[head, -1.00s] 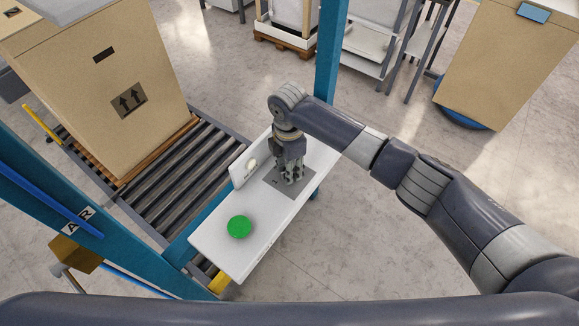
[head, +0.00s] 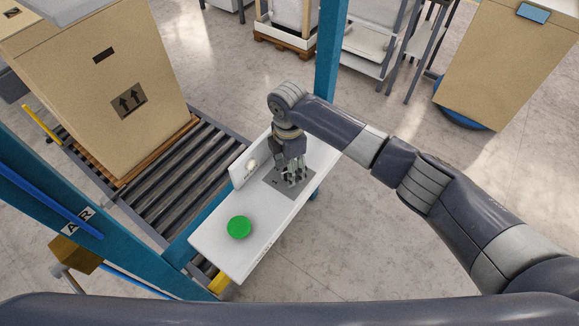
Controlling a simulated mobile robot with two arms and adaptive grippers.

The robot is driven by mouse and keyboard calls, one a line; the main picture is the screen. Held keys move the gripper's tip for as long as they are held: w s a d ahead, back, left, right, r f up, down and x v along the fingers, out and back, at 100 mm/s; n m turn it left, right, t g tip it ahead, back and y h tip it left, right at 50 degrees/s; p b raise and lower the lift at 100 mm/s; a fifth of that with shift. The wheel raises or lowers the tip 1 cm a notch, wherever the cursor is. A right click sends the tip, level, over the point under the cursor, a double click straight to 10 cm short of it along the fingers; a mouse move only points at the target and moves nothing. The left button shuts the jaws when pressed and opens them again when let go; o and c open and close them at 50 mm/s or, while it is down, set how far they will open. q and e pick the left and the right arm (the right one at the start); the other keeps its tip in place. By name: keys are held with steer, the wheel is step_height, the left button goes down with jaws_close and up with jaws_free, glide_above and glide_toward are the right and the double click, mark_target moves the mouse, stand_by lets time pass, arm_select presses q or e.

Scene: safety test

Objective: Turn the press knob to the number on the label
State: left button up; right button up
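My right gripper (head: 292,179) points down over a grey square plate (head: 273,181) on the white panel (head: 213,238). Its fingers hide the middle of the plate, so I cannot make out the knob or whether the fingers close on anything. Small dark marks show on the plate's left part, too small to read. A small upright white board (head: 239,172) stands behind the plate, with a pale rounded piece (head: 252,163) at it. I cannot read any number on it. A green round button (head: 239,227) sits on the panel's near left part. My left gripper is out of view.
A roller conveyor (head: 174,180) lies left of the panel and carries a large cardboard box (head: 120,95) on a pallet. Blue posts (head: 328,60) stand behind and at left. Another big box (head: 505,65) is at the upper right. The floor right of the panel is clear.

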step_height(320, 180, up, 12)
steer(key=shift+w+f, duration=0.15)
steer(key=shift+f, duration=0.1)
steer(key=shift+a+f, duration=0.1)
stand_by(0.4)
